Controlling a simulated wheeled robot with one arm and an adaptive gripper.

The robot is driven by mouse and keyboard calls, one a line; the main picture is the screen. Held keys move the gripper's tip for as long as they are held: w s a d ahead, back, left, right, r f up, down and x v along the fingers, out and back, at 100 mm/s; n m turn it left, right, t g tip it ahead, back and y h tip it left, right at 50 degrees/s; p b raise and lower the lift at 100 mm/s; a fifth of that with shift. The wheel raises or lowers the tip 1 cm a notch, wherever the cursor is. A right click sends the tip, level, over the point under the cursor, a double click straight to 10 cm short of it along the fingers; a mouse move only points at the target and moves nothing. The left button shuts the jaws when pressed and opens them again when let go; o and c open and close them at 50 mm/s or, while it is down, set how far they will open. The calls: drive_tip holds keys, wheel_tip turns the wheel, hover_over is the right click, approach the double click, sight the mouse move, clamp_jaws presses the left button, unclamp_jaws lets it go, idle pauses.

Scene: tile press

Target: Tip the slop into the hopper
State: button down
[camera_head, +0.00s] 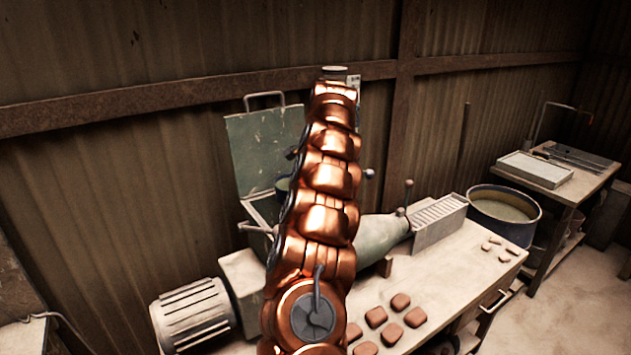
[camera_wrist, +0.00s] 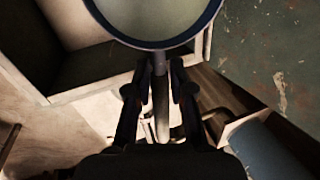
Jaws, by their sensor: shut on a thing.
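My gripper (camera_wrist: 160,78) is shut on the pale handle of a round dipper (camera_wrist: 160,43) with a dark blue rim. Grey-green slop (camera_wrist: 160,14) lies in the dipper, whose top edge is cut off in the wrist view. The hopper (camera_wrist: 88,91) shows its pale rim and dark inside, below and to the left of the dipper. In the head view the hopper's raised green lid (camera_head: 263,150) stands behind my arm. A bit of the dark dipper (camera_head: 283,185) shows left of my arm, close to the lid. My arm hides the gripper there.
Several clay tiles (camera_head: 376,317) lie at the front. A drum of slop (camera_head: 503,208) and a side table (camera_head: 572,182) stand right.

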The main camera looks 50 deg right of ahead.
drive_tip(key=shift+r+t+h+b, duration=0.3)
drive_tip(key=shift+t+b, duration=0.6)
drive_tip(key=shift+b, duration=1.1)
drive_tip(key=shift+r+t+h+b, duration=0.1)
drive_tip(key=shift+t+h+b, duration=0.3)
drive_tip(key=shift+b, duration=0.5)
drive_tip(key=shift+s+r+t+b, duration=0.1)
drive_tip(key=shift+r+t+b, duration=0.15)
drive_tip(key=shift+t+b, duration=0.5)
drive_tip(key=shift+b, duration=0.35)
drive_tip(key=shift+r+t+h+b, duration=0.2)
drive_tip(key=shift+t+h+b, duration=0.2)
drive_tip(key=shift+b, duration=0.3)
drive_tip(key=shift+s+a+r+t+h+b, duration=0.2)
drive_tip(key=shift+t+b, duration=0.45)
drive_tip(key=shift+b, duration=1.05)
drive_tip(key=shift+s+d+r+t+h+b, duration=0.1)
drive_tip(key=shift+r+t+h+b, duration=0.4)
drive_tip(key=shift+b, duration=1.2)
drive_tip(key=shift+s+a+t+h+b, duration=0.15)
drive_tip(key=shift+t+b, duration=0.65)
drive_tip(key=shift+b, duration=0.9)
